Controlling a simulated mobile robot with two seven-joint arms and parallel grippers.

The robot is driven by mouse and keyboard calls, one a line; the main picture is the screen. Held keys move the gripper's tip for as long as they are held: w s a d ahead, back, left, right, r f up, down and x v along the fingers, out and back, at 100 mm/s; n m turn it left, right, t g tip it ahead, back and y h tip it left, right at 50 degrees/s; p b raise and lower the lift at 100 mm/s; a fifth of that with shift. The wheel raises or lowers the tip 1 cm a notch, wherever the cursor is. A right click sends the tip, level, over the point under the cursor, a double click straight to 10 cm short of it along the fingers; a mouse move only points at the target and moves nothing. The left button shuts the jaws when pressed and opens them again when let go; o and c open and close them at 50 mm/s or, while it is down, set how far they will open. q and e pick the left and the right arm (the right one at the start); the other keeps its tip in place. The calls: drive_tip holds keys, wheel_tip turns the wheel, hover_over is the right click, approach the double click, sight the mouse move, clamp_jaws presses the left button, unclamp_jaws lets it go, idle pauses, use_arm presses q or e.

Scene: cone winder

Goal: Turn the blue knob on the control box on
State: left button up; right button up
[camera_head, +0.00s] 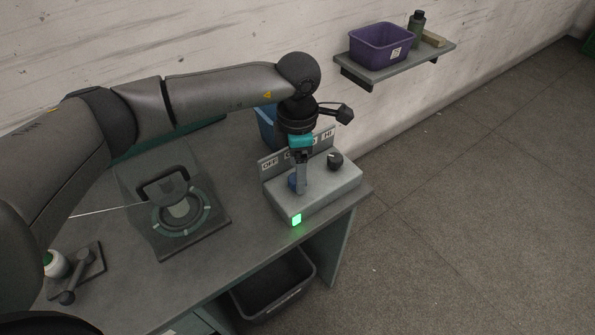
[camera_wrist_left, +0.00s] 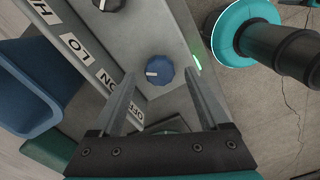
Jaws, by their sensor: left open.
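The grey control box (camera_head: 338,184) stands at the right end of the workbench, with an OFF, ON, LO, HI label plate behind. The blue knob (camera_head: 292,183) is on its left part, partly hidden by my left gripper (camera_head: 299,188) in the head view. In the left wrist view the blue knob (camera_wrist_left: 160,69) lies between the open fingertips, with gaps at both sides. Its white mark points toward the label plate, roughly to the ON side. The green lamp (camera_head: 297,219) on the box front is lit. My right gripper is not in view.
A black knob (camera_head: 335,161) sits on the same box to the right. A blue bin (camera_head: 267,126) stands behind the box. A winder fixture (camera_head: 181,212) is to the left on the bench. A dark bin (camera_head: 273,291) is below. A wall shelf (camera_head: 400,67) holds a purple bin.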

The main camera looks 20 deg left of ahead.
use_arm(q)
wheel_tip(320, 180, up, 14)
drive_tip(key=p, duration=0.1)
drive_tip(key=shift+f, duration=0.2)
idle(0.3)
